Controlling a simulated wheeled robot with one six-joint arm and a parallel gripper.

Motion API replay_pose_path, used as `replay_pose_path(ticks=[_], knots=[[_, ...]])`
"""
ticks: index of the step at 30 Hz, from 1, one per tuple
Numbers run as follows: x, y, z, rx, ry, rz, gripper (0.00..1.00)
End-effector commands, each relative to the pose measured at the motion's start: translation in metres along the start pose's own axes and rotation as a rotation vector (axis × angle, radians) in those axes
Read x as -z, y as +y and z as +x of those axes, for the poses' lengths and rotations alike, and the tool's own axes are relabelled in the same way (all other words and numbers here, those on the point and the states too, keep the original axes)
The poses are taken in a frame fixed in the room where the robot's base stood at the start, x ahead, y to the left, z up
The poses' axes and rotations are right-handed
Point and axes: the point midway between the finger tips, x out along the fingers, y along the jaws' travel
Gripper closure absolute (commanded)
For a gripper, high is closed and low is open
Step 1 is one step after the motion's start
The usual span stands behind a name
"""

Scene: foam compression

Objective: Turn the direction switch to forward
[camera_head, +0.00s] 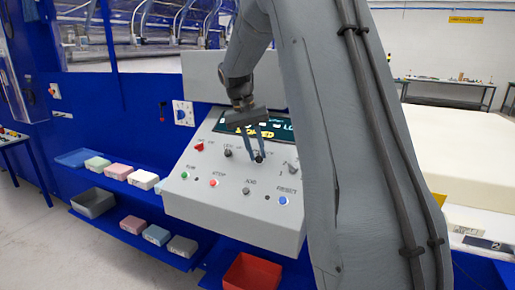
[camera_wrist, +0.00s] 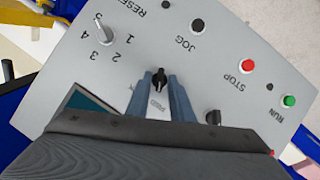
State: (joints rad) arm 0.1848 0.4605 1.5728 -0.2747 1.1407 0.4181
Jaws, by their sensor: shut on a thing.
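The direction switch (camera_wrist: 158,76) is a small black knob on the grey sloped control panel (camera_head: 235,205). In the wrist view it stands between the two blue-grey fingers of my gripper (camera_wrist: 161,80), with its light mark toward the picture's top. A label that seems to read FWD lies just below the knob between the fingers; other lettering beside it is partly hidden. In the head view my gripper (camera_head: 258,155) reaches down onto the panel and its fingers are shut on the knob, which they mostly cover.
Green RUN (camera_head: 185,176), red STOP (camera_head: 214,183), JOG (camera_head: 246,191) and blue RESET (camera_head: 283,200) buttons line the panel's front. A display (camera_head: 270,127) stands behind.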

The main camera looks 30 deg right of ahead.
Motion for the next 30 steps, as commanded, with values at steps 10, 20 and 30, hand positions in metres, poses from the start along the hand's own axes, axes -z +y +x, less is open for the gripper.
replay_pose_path(ticks=[10, 20, 30], knots=[[0.0007, -0.0023, -0.0008, -0.077, 0.004, -0.165, 1.00], [0.0007, -0.0028, -0.0006, -0.099, 0.004, -0.212, 1.00], [0.0007, -0.0028, -0.0005, -0.099, 0.004, -0.212, 0.78]])
